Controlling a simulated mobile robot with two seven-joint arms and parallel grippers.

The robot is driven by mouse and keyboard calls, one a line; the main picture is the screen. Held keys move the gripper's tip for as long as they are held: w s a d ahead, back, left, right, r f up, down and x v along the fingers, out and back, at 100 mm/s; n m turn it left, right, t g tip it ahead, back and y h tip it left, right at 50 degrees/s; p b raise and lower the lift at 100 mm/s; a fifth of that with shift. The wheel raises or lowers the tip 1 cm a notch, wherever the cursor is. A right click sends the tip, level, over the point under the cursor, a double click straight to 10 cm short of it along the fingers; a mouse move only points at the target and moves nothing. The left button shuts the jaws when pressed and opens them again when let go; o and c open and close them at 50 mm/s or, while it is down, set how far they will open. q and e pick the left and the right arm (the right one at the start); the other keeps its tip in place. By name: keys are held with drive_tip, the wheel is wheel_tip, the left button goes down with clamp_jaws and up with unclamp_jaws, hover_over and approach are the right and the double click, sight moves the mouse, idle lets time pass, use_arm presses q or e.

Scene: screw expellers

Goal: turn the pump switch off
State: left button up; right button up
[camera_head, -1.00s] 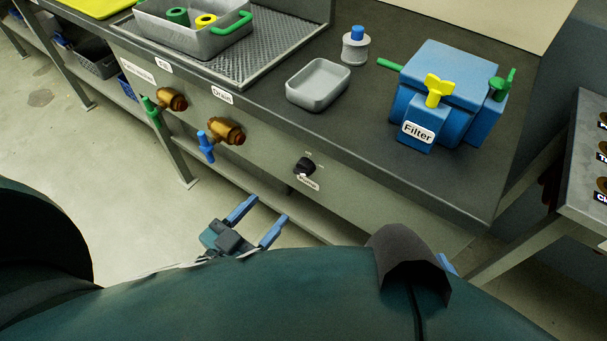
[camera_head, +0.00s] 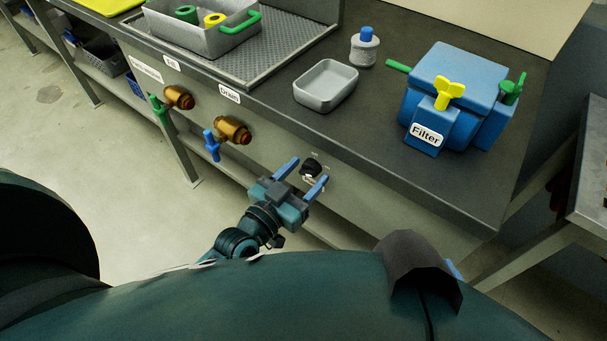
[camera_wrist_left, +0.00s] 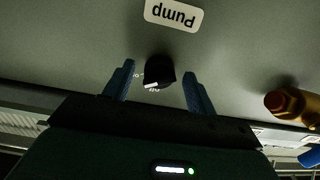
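The pump switch (camera_head: 312,167) is a small black rotary knob on the grey front panel under the counter. In the left wrist view the knob (camera_wrist_left: 159,71) sits below an upside-down "Pump" label (camera_wrist_left: 174,14). My left gripper (camera_head: 301,173) is open, its two blue fingers pointing at the panel with the knob between their tips. In the left wrist view the fingers (camera_wrist_left: 158,80) stand on either side of the knob, with a gap on each side. Whether the tips reach the panel, I cannot tell. Only a small blue bit, perhaps of my right gripper, shows beside a dark arm part.
Brass valves with a blue handle (camera_head: 212,145) and a green handle (camera_head: 159,109) stick out of the panel to the left. On the counter are a blue filter unit (camera_head: 455,90), a small grey tray (camera_head: 326,86) and a metal bin (camera_head: 204,39).

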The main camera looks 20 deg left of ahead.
use_arm(q)
drive_tip(key=c, duration=0.9)
drive_tip(key=shift+c, duration=0.2)
use_arm(e)
drive_tip(key=shift+r, duration=0.15)
use_arm(q)
drive_tip(key=shift+r+n+p, duration=0.1)
drive_tip(key=shift+n+p, duration=0.5)
drive_tip(key=shift+n, duration=0.5)
drive_tip(key=n+p, duration=0.1)
drive_tip(key=n, duration=0.2)
drive_tip(key=shift+n, duration=1.2)
drive_tip(key=n, duration=0.2)
drive_tip(key=shift+n+p, duration=0.4)
drive_tip(key=shift+n, duration=0.6)
use_arm(e)
drive_tip(key=shift+w+a+f+g, duration=0.25)
drive_tip(key=shift+a+f+g, duration=0.25)
drive_tip(key=shift+a, duration=0.1)
use_arm(q)
drive_tip(key=shift+n, duration=0.3)
use_arm(e)
drive_tip(key=shift+r, duration=0.15)
